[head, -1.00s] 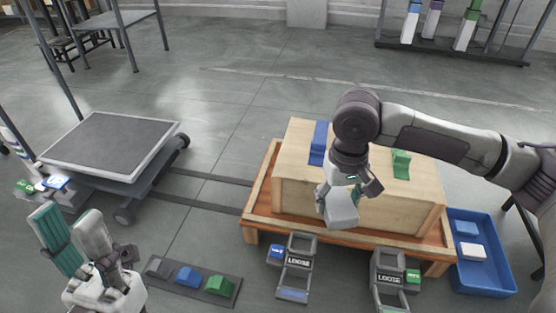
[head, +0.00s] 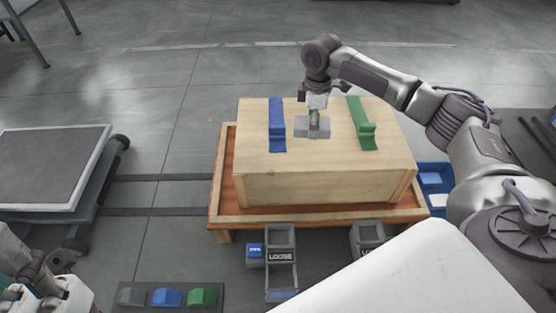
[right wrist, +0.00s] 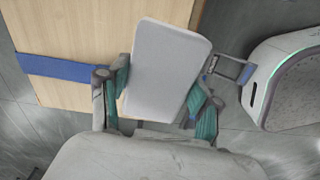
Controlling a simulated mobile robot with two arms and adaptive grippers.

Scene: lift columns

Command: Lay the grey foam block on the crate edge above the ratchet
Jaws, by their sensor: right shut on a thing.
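The wooden crate (head: 300,187) stands on a low pallet. A blue strap (head: 276,125) and a green strap (head: 361,125) lie over its top. My right gripper (head: 313,116) is over the crate top between the straps, shut on the grey foam block (head: 321,132). In the right wrist view the pale block (right wrist: 165,70) sits between the teal finger pads; whether it touches the crate is unclear. A ratchet marked LOOSE (head: 281,257) stands in front of the crate below the blue strap; a second (head: 364,238) is partly hidden. My left gripper (head: 40,292) is only partly seen at bottom left.
A dark strip (head: 215,298) with grey, blue and green blocks lies on the floor in front. A flat cart (head: 50,165) stands at the left. A blue bin (head: 432,176) is right of the crate, partly hidden by my arm.

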